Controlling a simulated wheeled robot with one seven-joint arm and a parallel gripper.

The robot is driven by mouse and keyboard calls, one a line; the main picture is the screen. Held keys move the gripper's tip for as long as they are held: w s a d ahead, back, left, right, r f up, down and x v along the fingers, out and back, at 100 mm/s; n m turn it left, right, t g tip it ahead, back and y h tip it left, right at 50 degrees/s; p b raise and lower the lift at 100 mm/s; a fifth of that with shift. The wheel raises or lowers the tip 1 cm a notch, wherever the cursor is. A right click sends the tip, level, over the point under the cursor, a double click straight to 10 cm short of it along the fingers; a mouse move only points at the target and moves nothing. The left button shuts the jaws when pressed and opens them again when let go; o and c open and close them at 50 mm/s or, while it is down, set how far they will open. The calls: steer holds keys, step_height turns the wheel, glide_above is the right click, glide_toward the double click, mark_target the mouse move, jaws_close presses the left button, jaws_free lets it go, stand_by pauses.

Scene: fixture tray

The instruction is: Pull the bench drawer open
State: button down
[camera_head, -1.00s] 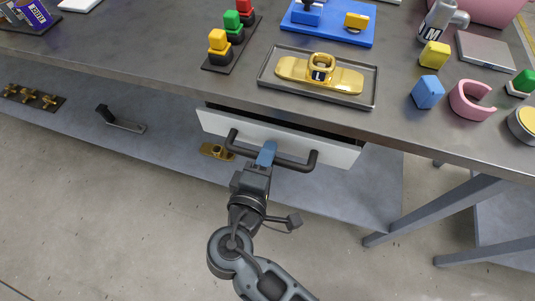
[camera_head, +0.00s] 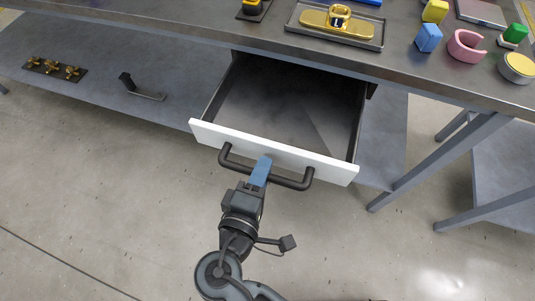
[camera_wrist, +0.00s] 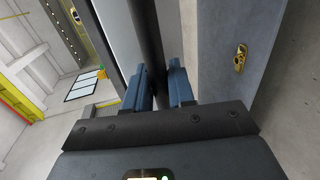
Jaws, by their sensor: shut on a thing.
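The bench drawer (camera_head: 270,150) stands well out from under the bench top, with its white front facing me. Its inside (camera_head: 285,100) looks empty. A dark bar handle (camera_head: 295,182) runs along the front. My gripper (camera_head: 261,168) is shut on the handle near its middle, with blue fingers around the bar. In the wrist view the two blue fingers (camera_wrist: 164,88) stand on either side of the dark bar. The exact contact is partly hidden there.
The grey bench top (camera_head: 180,25) holds a metal tray (camera_head: 335,38) with a gold part, a blue block (camera_head: 428,38), a pink ring (camera_head: 466,46) and a round tin (camera_head: 517,68). A lower shelf (camera_head: 75,100) lies behind the drawer. Bench legs (camera_head: 440,160) stand at right. The floor in front is clear.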

steer(key=f+v, duration=0.1)
steer(key=v, duration=0.5)
steer(key=shift+s, duration=0.25)
steer(key=shift+f, duration=0.15)
steer(key=c, duration=1.1)
jaws_free()
steer(key=shift+a, duration=0.1)
steer(key=v, duration=0.7)
steer(key=shift+s, duration=0.35)
